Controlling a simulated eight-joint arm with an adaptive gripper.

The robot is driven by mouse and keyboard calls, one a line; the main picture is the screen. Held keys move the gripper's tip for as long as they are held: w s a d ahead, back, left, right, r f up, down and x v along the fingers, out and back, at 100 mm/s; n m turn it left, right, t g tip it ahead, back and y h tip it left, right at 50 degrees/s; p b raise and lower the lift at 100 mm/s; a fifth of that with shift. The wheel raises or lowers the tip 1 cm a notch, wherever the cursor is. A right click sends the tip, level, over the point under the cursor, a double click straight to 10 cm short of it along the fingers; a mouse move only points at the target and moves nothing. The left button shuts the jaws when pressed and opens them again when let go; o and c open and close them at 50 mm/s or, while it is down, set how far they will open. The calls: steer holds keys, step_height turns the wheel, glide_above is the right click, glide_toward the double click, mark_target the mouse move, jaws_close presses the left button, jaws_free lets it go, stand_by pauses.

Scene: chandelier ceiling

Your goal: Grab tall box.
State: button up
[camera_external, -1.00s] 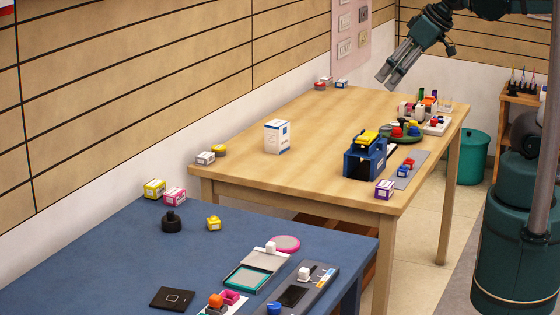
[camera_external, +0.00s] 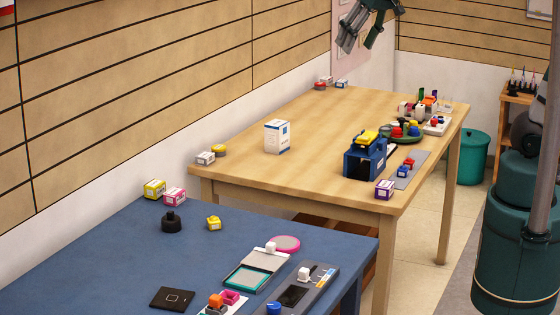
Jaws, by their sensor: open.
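The tall box (camera_external: 277,137) is white with blue markings. It stands upright on the wooden table (camera_external: 330,113), toward its left side, with clear tabletop around it. My gripper (camera_external: 344,41) is at the top of the view, above the far part of the table and well apart from the box. Its fingers are spread and nothing shows between them.
A blue holder (camera_external: 364,158) with yellow and blue items on top stands right of the box. Several small items and a green tray (camera_external: 404,135) crowd the table's right side. Small boxes (camera_external: 205,158) sit at the near-left corner. A blue table (camera_external: 120,245) is in front.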

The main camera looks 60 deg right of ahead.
steer(key=w+d+r+m+g+h, duration=0.15)
steer(key=w+d+m, duration=0.3)
steer(key=w, duration=0.55)
steer(key=m+g+h, duration=0.2)
steer(key=m+g, duration=0.2)
steer(key=m, duration=0.5)
glide_above(277, 123)
step_height(277, 123, down, 10)
steer(key=shift+y, duration=0.25)
steer(key=f, duration=2.6)
steer(key=shift+a+f+p, duration=0.3)
steer(key=shift+p, duration=0.05)
steer(key=shift+s, duration=0.1)
steer(key=shift+x, duration=1.3)
steer(key=shift+b+x, duration=0.55)
steer(key=shift+x, duration=2.05)
steer(key=shift+d, duration=0.1)
